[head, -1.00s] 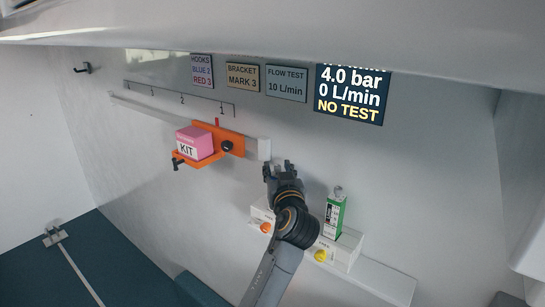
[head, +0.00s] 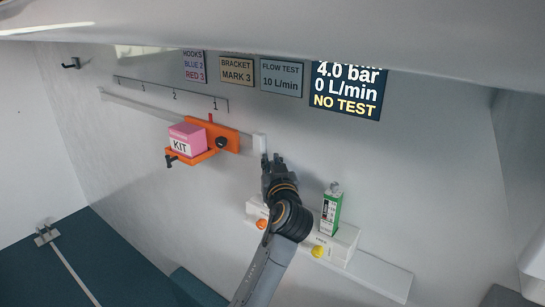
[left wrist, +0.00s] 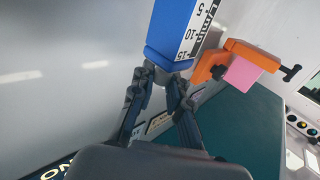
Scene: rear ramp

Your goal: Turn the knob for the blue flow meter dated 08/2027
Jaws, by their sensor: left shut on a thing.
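My left gripper (head: 273,160) is shut on a blue block with a black-and-white scale, which looks like the blue flow meter (left wrist: 172,35). In the left wrist view the fingertips (left wrist: 160,75) meet at its lower end. The flow meter cannot be made out in the head view, and no date on it is readable. Two white bases stand on the wall ledge below. The left one has an orange knob (head: 262,224) and is partly hidden by my arm. The right one has a yellow knob (head: 318,252) and a green flow meter (head: 331,210) stands upright on it. My right gripper is not in view.
An orange bracket (head: 230,138) on the wall rail carries a pink kit box (head: 187,140), close left of my gripper. A display (head: 346,90) reads 4.0 bar, 0 L/min, NO TEST. A sign (head: 281,77) reads FLOW TEST 10 L/min. The ledge's right end (head: 385,277) is clear.

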